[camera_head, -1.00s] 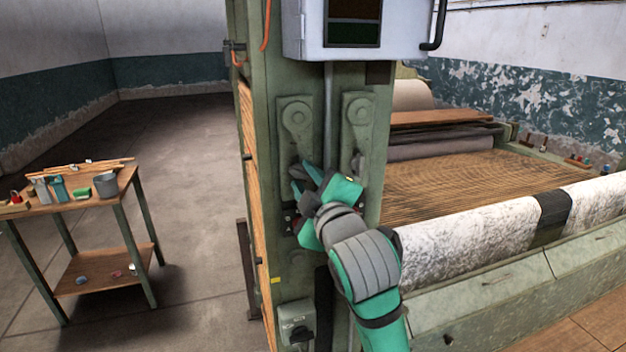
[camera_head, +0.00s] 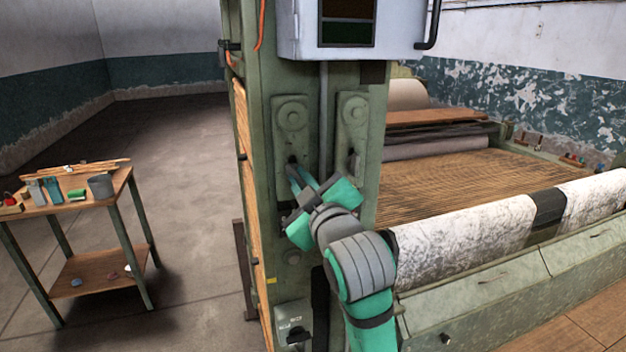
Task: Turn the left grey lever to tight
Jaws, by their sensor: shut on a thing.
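The left lever plate (camera_head: 292,112) is a green-grey plate with a round boss, on the front of the green machine post. The left grey lever (camera_head: 292,161) sits at the plate's lower end; only a dark bit of its top shows, the rest hidden by my fingers. My gripper (camera_head: 299,176), teal and grey, reaches up from the lower right with its fingertips at this lever, shut on it. I cannot read the lever's exact angle or any tight mark. A similar right lever (camera_head: 354,165) on its own plate (camera_head: 352,112) stands apart, right of my gripper.
A grey-white box (camera_head: 300,35) hangs above the plates. A switch box (camera_head: 294,325) is low on the post (camera_head: 258,150). The loom bed with a white roll (camera_head: 465,238) lies right. A wooden tool table (camera_head: 75,200) stands left, with open floor between.

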